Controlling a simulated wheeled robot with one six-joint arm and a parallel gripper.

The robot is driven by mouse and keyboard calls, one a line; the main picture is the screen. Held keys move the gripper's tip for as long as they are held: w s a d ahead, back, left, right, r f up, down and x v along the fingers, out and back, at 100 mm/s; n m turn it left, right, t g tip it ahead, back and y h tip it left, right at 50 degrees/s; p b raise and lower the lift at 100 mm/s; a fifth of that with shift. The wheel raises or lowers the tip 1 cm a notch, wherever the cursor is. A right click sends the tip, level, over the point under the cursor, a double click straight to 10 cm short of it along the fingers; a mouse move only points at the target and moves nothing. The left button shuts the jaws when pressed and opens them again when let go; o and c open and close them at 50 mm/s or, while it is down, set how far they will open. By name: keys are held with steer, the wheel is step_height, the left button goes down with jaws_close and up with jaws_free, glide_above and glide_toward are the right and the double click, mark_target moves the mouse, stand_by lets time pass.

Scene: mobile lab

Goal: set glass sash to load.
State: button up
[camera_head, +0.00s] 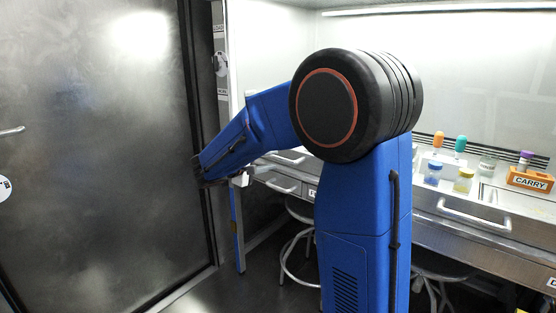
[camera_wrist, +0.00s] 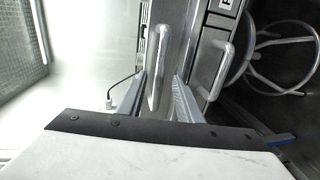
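A metal rail with a bar handle (camera_head: 475,215) runs along the front of the lit cabinet; a second bar handle (camera_head: 285,158) is on it at left. I take this rail as the sash's lower edge; the glass itself is hard to make out. In the wrist view, my gripper (camera_wrist: 160,76) has its two grey fingers apart, one on each side of a bar handle (camera_wrist: 157,50). Gaps seem to show beside the bar; I cannot tell whether either finger touches it.
A drawer handle (camera_wrist: 216,68) lies close right of the fingers in the wrist view. Stools (camera_head: 298,245) stand under the bench. An orange CARRY rack (camera_head: 530,180) and several capped bottles stand inside the cabinet.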

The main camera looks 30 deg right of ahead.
mark_target(276, 158)
steer(key=shift+x, duration=2.5)
steer(key=shift+r, duration=0.1)
jaws_close()
